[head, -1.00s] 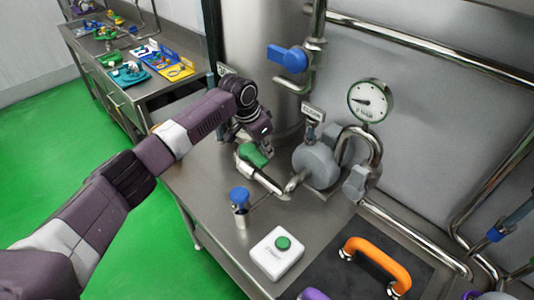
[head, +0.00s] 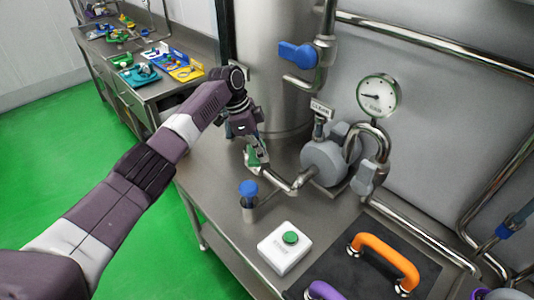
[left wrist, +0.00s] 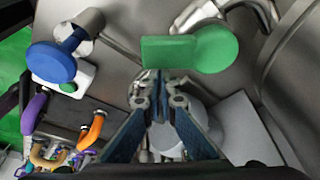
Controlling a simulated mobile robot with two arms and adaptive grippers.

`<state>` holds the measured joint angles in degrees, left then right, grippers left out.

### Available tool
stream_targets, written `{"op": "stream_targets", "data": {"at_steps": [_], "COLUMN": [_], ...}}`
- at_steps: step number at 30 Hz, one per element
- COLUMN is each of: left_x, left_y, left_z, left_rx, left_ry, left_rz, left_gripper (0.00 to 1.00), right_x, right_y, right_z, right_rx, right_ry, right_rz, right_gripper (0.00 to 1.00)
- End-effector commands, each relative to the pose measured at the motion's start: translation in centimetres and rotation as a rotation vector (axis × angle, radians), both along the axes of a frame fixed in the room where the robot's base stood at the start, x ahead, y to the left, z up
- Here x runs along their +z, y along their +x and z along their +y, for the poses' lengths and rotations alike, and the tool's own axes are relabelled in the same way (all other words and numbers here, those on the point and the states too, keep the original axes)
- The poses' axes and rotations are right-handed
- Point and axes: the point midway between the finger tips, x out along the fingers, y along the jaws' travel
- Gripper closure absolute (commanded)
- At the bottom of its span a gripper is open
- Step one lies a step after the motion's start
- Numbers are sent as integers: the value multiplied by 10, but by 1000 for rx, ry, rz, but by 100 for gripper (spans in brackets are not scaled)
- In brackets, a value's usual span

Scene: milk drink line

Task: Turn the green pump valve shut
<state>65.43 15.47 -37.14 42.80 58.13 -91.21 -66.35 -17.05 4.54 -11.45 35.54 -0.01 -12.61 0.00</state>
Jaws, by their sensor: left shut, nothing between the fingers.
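The green pump valve handle (head: 263,155) sits on the metal pipe left of the grey pump (head: 324,163). My left gripper (head: 252,160) is at the handle in the head view and hides part of it. In the left wrist view the green handle (left wrist: 205,48) lies crosswise, with a flat lever to the left and a rounded end to the right. My left fingertips (left wrist: 160,78) are together and empty at the lever's lower edge; I cannot tell whether they touch it. My right gripper is not in view.
A blue-topped valve (head: 249,190) and a white box with a green button (head: 285,248) stand in front of the pump. A blue lever (head: 297,56) and a gauge (head: 378,96) are above. An orange handle (head: 385,255) is at the right.

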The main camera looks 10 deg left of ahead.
Motion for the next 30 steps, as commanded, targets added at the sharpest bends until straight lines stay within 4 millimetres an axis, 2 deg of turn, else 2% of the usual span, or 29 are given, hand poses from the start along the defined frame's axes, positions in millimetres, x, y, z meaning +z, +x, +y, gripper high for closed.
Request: {"op": "stream_targets", "data": {"at_steps": [11,30], "left_x": [0,0], "left_y": [-6,-4], "left_z": [19,42], "left_rx": [5,5], "left_ry": [3,5], "left_rz": [2,1], "left_gripper": [100,100], "right_x": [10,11], "right_y": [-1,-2], "right_z": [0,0], "right_rx": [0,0], "right_ry": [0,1], "right_rz": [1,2], "right_gripper": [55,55]}}
